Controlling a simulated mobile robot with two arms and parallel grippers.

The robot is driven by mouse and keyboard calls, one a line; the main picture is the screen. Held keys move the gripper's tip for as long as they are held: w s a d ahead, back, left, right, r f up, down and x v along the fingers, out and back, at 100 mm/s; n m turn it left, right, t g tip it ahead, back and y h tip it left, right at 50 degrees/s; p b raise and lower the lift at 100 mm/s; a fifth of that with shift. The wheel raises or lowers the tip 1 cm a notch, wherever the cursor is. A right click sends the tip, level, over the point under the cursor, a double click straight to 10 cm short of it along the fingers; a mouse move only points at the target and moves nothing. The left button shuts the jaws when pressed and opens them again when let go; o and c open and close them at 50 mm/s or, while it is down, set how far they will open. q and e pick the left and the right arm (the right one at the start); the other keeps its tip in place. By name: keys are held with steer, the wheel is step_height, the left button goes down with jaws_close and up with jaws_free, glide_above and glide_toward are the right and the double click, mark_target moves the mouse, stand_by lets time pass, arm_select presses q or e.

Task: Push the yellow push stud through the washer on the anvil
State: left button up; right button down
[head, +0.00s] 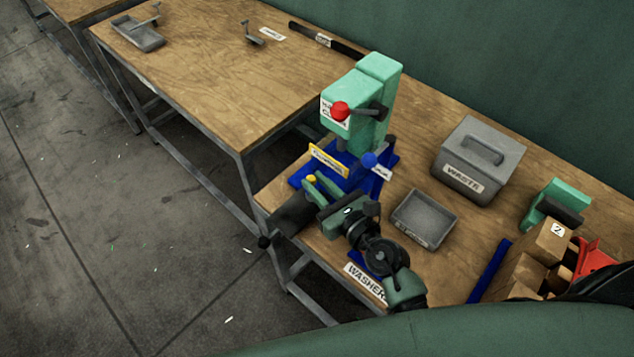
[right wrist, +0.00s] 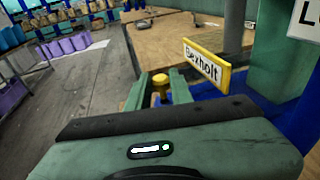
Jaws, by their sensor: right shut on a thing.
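The yellow push stud (head: 311,179) shows as a small round yellow head at the tips of my right gripper (head: 313,184). In the right wrist view the stud (right wrist: 160,86) is between the two green fingers, and the gripper is shut on it. The gripper is in front of the blue base (head: 382,184) of a green press (head: 372,95) with a red knob. A yellow-framed sign reading "Bexholt" (right wrist: 206,64) stands right beside the fingers. I cannot make out the anvil or a washer on it. My left gripper is not in view.
A grey open tray (head: 425,218) and a grey lidded box marked waste (head: 478,160) stand to the right on the bench. Cardboard boxes (head: 524,275) and a red item (head: 592,259) crowd the right end. A label reading "WASHERS" (head: 365,283) is at the front edge.

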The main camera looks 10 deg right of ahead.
steer(key=shift+f+b, duration=0.85)
steer(key=shift+f, duration=0.4)
steer(key=c, duration=1.2)
jaws_free()
steer(key=shift+o, duration=0.2)
steer(key=shift+s, duration=0.1)
steer(key=shift+s+d, duration=0.15)
steer(key=shift+s, duration=0.15)
steer(key=b+v, duration=0.1)
steer(key=v, duration=0.6)
steer(key=shift+b, duration=0.35)
